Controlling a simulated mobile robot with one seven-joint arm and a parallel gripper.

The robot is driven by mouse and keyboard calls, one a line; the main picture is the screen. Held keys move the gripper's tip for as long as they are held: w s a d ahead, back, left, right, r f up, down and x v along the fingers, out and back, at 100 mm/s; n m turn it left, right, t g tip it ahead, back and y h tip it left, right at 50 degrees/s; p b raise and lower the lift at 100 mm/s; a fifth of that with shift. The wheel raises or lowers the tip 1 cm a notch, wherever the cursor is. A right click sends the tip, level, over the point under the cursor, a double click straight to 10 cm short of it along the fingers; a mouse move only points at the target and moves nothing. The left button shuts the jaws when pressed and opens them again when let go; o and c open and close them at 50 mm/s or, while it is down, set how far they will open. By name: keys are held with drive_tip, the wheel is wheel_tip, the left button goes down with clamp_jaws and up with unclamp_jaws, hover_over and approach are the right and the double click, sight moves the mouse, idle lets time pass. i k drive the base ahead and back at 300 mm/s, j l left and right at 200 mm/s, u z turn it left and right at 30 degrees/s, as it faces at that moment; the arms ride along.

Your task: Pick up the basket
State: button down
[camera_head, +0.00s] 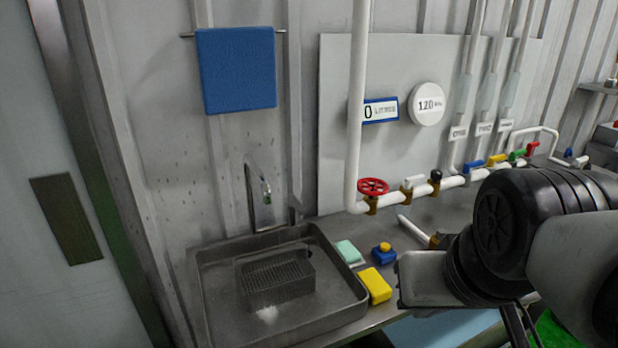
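The basket (272,291) is a dark grey box with a perforated or ribbed surface. It sits inside the metal sink (333,318), below the faucet (263,190). My arm comes in from the right, and its grey end part, which looks like my gripper (424,280), is to the right of the sink, apart from the basket. No fingertips can be made out, so I cannot tell whether it is open or shut. I see nothing held in it.
A teal sponge (348,252), a yellow sponge (375,286) and a blue block with a yellow knob (383,252) lie between the sink and my arm. White pipes with a red valve wheel (373,186) run along the wall. A blue towel (237,70) hangs above the sink.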

sight(268, 277)
drive_tip(key=i+u, duration=0.15)
drive_tip(key=u, duration=0.7)
